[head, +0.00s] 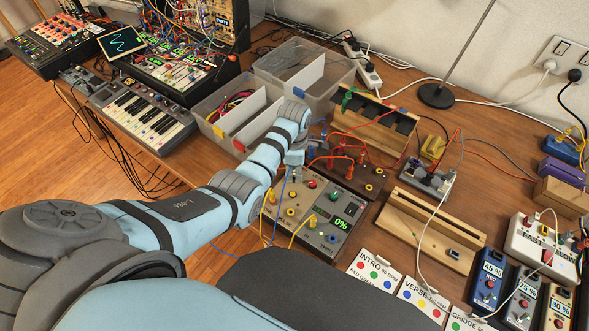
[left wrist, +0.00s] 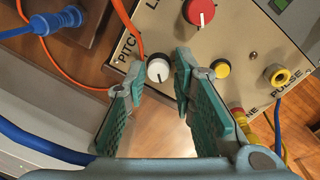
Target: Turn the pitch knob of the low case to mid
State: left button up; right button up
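A beige-grey case (head: 318,207) stands on the table in the middle of the head view, with several knobs, jacks and a green display (head: 343,224) reading 0%. In the left wrist view, a white knob (left wrist: 158,69) with a dark pointer line sits by the panel's edge, beside the lettering PITCH. My left gripper (head: 293,160) is over the far left part of the case. In the left wrist view its green-padded fingers (left wrist: 160,62) are open, one on each side of the white knob, with gaps visible. The gripper hides this knob in the head view. My right gripper is not in view.
A brown case (head: 348,180) with orange cables stands behind. A wooden rack (head: 430,228) is to the right, and clear bins (head: 235,105) are behind left.

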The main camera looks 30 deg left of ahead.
pick_arm(q)
grip_shut()
